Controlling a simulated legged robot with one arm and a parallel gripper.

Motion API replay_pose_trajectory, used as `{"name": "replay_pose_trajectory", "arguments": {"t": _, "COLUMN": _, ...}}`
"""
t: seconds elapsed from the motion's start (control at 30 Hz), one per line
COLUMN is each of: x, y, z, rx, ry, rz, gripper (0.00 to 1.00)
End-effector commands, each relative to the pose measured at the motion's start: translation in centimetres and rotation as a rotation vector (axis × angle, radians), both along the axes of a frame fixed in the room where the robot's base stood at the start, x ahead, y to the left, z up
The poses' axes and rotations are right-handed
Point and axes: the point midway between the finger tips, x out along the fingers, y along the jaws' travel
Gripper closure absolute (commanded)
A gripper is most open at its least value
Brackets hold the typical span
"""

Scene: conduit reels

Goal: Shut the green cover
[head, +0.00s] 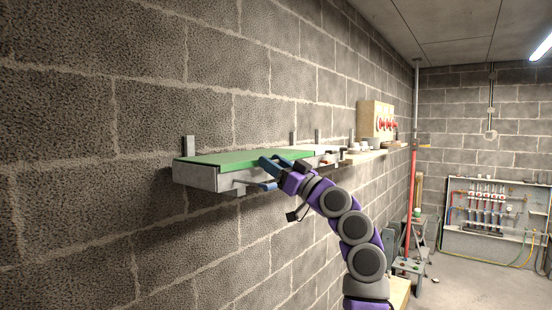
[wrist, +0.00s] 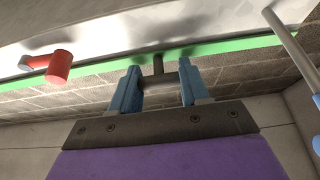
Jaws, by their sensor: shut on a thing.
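The green cover (head: 235,158) lies roughly flat along the top of a grey box (head: 205,178) fixed to the block wall, left of centre in the head view. In the wrist view the cover shows as a thin green strip (wrist: 215,47) along a pale grey surface. My gripper (head: 268,174) is at the front right part of the box. In the wrist view its blue fingers (wrist: 158,85) are shut on a grey bar-shaped handle (wrist: 160,68), whose stem reaches toward the green strip. I cannot tell if the cover is fully seated.
A shelf (head: 365,157) with small items continues right of the box. Beyond it, a wooden panel with red parts (head: 376,120) is on the wall. A red cylinder (wrist: 59,66) and a grey rod (wrist: 290,45) flank the fingers. The floor beyond is mostly clear.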

Motion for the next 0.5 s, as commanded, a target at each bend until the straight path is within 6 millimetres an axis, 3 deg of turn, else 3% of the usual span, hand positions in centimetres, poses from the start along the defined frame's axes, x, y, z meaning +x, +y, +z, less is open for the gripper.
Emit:
{"name": "replay_pose_trajectory", "arguments": {"t": 0.4, "x": 0.53, "y": 0.18, "z": -0.77, "rx": -0.005, "ry": 0.010, "rz": 0.001, "gripper": 1.00}}
{"name": "replay_pose_trajectory", "arguments": {"t": 0.43, "x": 0.54, "y": 0.19, "z": -0.78, "rx": -0.005, "ry": 0.010, "rz": 0.001, "gripper": 0.52}}
{"name": "replay_pose_trajectory", "arguments": {"t": 0.5, "x": 0.55, "y": 0.19, "z": -0.77, "rx": -0.005, "ry": 0.010, "rz": 0.001, "gripper": 0.46}}
